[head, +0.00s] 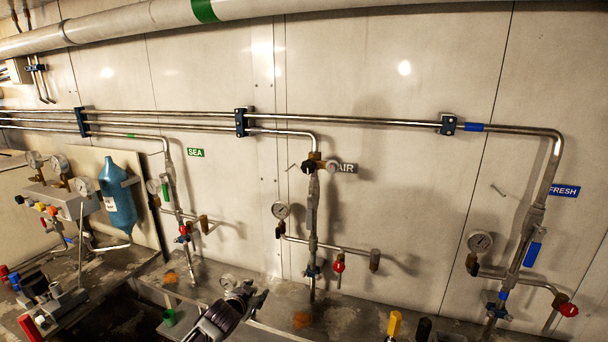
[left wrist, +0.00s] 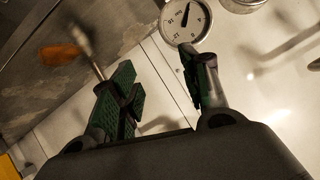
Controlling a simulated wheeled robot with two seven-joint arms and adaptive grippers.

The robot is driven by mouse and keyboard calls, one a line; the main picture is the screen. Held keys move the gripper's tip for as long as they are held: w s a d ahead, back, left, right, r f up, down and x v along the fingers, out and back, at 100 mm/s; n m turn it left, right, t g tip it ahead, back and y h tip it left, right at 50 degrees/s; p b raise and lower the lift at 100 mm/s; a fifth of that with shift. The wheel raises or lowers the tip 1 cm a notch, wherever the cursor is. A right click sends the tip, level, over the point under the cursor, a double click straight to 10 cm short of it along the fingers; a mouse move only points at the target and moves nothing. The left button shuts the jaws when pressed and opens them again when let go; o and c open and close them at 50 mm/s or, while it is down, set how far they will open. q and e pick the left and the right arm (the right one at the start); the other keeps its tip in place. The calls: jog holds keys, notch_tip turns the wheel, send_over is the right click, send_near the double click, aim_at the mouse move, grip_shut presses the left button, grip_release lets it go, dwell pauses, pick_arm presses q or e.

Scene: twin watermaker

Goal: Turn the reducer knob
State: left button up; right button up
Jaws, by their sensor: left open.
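On the middle pipe, by the AIR label, is a brass fitting with a round black knob (head: 309,167), which looks like the reducer knob. My left gripper (head: 251,293) is low in the head view, below and left of that knob and well apart from it. In the left wrist view its two green-padded fingers (left wrist: 160,76) are spread with nothing between them. A round dial gauge (left wrist: 185,20) shows just beyond the right finger there. The knob cannot be made out in the left wrist view. My right gripper is not in view.
A pressure gauge (head: 281,210) and a red valve handle (head: 338,267) branch off the middle pipe. The SEA pipe (head: 170,180) stands to the left and the FRESH pipe (head: 530,220) to the right. A yellow handle (head: 394,325) stands at the front edge.

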pick_arm(q)
jog(key=s+d+r+m+t+h, duration=0.15)
jog(key=d+r, duration=0.25)
jog(key=r, duration=1.2)
jog(key=d+r+m+t+h, duration=0.2)
jog(key=d+r+m, duration=0.15)
jog(key=r, duration=1.25)
jog(key=m+t+h, duration=0.1)
jog(key=m+h, duration=0.1)
send_near(307, 168)
jog(key=v, duration=0.3)
jog(key=shift+s+d, duration=0.1)
jog(key=shift+s, duration=0.1)
jog(key=shift+w+r, duration=0.1)
jog(key=shift+w, duration=0.05)
jog(key=shift+p+x, duration=2)
jog(key=shift+x, duration=4.75)
jog(key=c, duration=0.8)
